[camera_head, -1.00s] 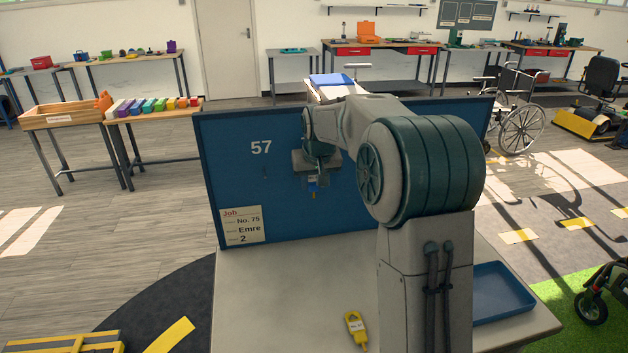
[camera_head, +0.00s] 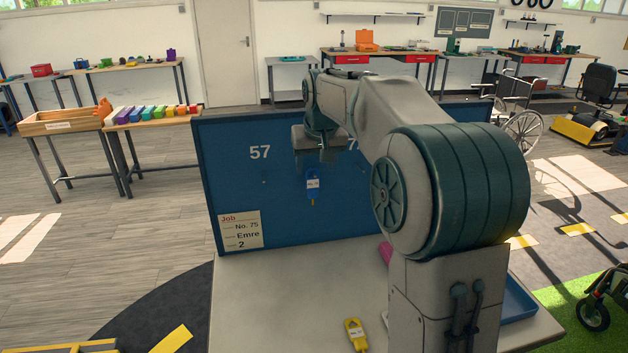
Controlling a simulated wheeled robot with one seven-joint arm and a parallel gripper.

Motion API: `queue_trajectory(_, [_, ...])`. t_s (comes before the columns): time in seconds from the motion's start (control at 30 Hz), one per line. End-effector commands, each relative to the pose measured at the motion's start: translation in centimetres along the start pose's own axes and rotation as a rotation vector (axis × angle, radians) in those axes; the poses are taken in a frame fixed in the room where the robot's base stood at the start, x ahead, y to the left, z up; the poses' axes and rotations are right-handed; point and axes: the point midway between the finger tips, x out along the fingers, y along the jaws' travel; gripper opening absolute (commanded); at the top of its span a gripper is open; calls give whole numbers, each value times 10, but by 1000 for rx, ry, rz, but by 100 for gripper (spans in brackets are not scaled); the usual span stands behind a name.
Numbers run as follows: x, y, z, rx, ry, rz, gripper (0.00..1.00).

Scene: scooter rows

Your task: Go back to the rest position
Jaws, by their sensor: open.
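My gripper (camera_head: 312,157) is open and empty, in front of the blue board (camera_head: 230,175), between its number 57 (camera_head: 260,152) and a partly hidden number starting with 7. A blue tag (camera_head: 312,186) with a white label and yellow tip hangs on the board just below my gripper, apart from the fingers as far as I can see. My arm reaches forward over the table and hides the board's right part.
A job card (camera_head: 240,229) reads No. 75, Emre, 2. On the grey table (camera_head: 280,305) lie a yellow tag (camera_head: 355,334) and a pink object (camera_head: 385,252), partly behind my arm. A blue tray (camera_head: 517,300) shows at right. The table's left part is clear.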

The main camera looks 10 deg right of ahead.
Motion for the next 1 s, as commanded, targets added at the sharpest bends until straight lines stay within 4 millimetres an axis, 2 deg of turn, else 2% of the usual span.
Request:
queue_trajectory(0.03, [-11, 0, 0, 0, 4, 0, 57])
queue_trajectory(0.2, [-37, 0, 0, 0, 2, 0, 57])
queue_trajectory(0.37, [-48, 0, 3, -1, -1, 1, 57])
queue_trajectory(0.47, [-53, -2, 18, -4, -10, 3, 57])
queue_trajectory(0.57, [-57, -3, 49, -8, -24, 8, 57])
queue_trajectory(0.67, [-61, -4, 91, -11, -44, 12, 57])
queue_trajectory(0.87, [-59, -3, 183, -12, -81, 15, 57])
queue_trajectory(1.0, [-51, -3, 250, -10, -106, 11, 57])
